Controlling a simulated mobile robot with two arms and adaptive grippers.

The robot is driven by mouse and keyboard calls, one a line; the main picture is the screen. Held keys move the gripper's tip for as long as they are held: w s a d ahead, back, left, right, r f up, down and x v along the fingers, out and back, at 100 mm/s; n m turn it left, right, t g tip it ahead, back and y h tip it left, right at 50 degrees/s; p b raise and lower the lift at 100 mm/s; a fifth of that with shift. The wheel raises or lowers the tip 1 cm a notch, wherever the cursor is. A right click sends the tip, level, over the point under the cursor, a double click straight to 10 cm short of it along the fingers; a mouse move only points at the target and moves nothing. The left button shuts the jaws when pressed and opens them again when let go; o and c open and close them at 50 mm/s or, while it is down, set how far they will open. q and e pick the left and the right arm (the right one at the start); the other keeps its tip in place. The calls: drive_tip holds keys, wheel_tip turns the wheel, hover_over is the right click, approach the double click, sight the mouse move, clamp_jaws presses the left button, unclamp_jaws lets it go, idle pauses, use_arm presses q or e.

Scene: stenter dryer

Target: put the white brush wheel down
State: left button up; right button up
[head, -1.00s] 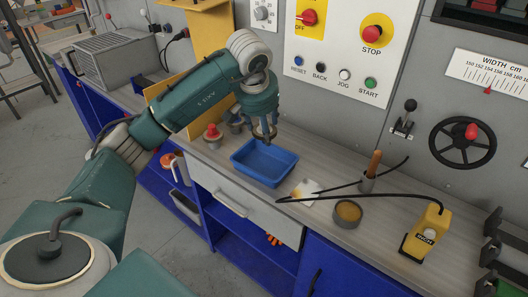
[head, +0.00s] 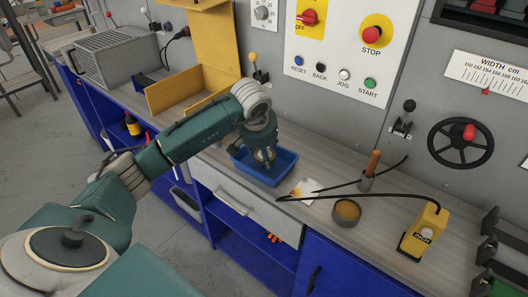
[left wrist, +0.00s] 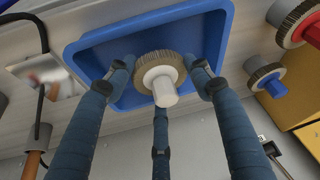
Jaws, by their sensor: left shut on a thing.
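The white brush wheel (left wrist: 163,88), a bristly disc with a white hub, sits between the fingers of my left gripper (left wrist: 160,70) in the left wrist view. The gripper is shut on it. Behind the wheel is the blue tray (left wrist: 92,48). In the head view my left gripper (head: 265,156) points down at the blue tray (head: 263,177), its fingertips low over or inside it. The wheel is mostly hidden there by the fingers. I cannot tell whether it touches the tray floor. My right gripper is not in view.
Brush wheels with a red hub (left wrist: 310,32) and a blue hub (left wrist: 272,85) stand beside the tray.

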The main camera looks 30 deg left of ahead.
use_arm(q)
drive_tip(key=o, duration=1.3)
drive_tip(key=shift+f, duration=0.15)
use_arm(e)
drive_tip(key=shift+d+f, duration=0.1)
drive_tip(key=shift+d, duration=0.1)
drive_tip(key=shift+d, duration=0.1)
use_arm(q)
drive_tip(key=b+v, duration=0.1)
drive_tip(key=v, duration=1.1)
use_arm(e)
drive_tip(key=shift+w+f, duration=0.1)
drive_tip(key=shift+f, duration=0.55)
